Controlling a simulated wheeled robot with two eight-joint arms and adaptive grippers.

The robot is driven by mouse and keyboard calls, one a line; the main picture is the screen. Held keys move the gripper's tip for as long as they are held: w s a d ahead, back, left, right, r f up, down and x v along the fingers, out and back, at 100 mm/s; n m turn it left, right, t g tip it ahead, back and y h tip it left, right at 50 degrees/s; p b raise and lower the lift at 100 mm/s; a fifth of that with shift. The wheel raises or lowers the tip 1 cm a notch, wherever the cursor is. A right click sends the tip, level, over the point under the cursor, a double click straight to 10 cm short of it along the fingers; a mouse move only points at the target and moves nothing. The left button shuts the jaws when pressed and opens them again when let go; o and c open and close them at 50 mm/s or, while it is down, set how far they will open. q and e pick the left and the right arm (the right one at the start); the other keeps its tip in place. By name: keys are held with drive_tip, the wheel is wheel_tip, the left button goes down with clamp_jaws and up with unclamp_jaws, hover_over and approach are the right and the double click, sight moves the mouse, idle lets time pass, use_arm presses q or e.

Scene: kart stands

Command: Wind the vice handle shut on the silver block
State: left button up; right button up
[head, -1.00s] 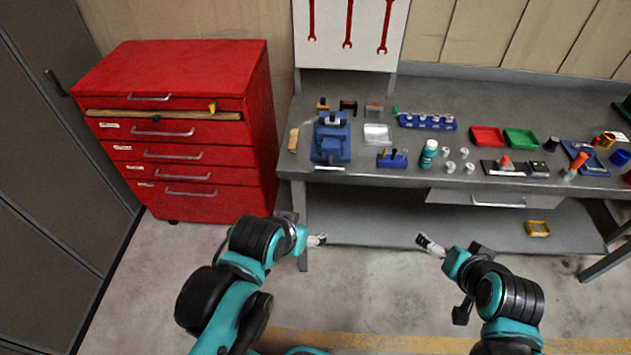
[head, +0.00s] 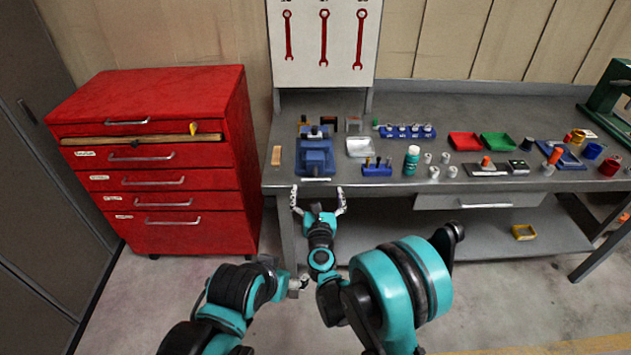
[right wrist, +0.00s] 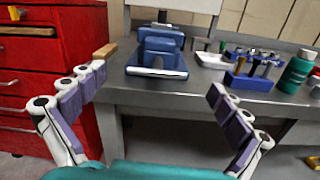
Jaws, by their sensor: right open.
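The blue vice (head: 315,157) stands near the bench's left front edge. Its pale handle bar (head: 315,179) lies level across the front; the right wrist view shows the bar (right wrist: 157,72) whole. A small grey piece (head: 314,131) shows at the top of the vice; I cannot tell whether it is the silver block or how the jaws sit on it. My right gripper (head: 317,193) is open and empty, just in front of the handle, fingers spread to either side of it and apart from it. My left gripper (head: 298,285) is low in front of the bench; its fingers are unclear.
A wooden block (head: 276,155) lies left of the vice. The red drawer cabinet (head: 160,165) is left of the bench (head: 440,184). Floor in front is free.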

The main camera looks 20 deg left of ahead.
sight(316, 175)
drive_tip(key=shift+a+f+m, duration=0.2)
drive_tip(key=shift+f+m, duration=0.3)
drive_tip(key=shift+f, duration=0.25)
drive_tip(key=x, duration=0.2)
drive_tip(key=b+x, duration=0.1)
drive_tip(key=x, duration=0.1)
drive_tip(key=b+x, duration=0.1)
drive_tip(key=x, duration=0.1)
drive_tip(key=shift+w+f, duration=0.25)
drive_tip(key=shift+w, duration=0.1)
drive_tip(key=shift+w+a+r, duration=0.1)
drive_tip(key=shift+w, duration=0.35)
drive_tip(key=c, duration=1)
